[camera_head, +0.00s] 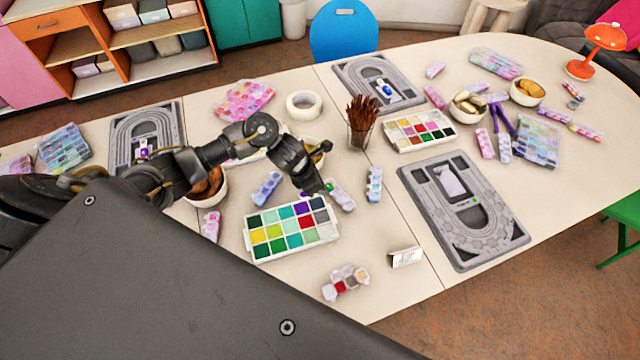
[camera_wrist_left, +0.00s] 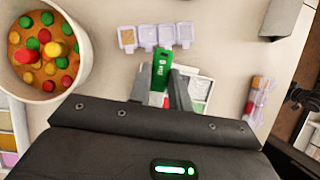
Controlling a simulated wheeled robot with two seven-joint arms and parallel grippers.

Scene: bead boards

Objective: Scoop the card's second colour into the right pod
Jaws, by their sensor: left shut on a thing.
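My left gripper (camera_head: 316,190) is over the table in the head view, behind the tray of coloured cells (camera_head: 290,228). In the wrist view its jaws (camera_wrist_left: 168,92) are shut on a green piece with pale lettering (camera_wrist_left: 162,68); whether this is a scoop I cannot tell. Just beyond it lies a strip of several clear pods (camera_wrist_left: 155,37), the leftmost holding something tan. A small white card (camera_head: 405,257) stands at the front right of the tray; its print is too small to read. A small pod cluster (camera_head: 345,283) with red and pale cells lies in front. My right gripper is out of view.
A bowl of red, green and yellow pieces (camera_wrist_left: 84,62) stands left in the wrist view. A grey bead board (camera_head: 490,225) lies to the right. A glass of brown sticks (camera_head: 361,125) stands behind the gripper. Bare table lies between tray and card.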

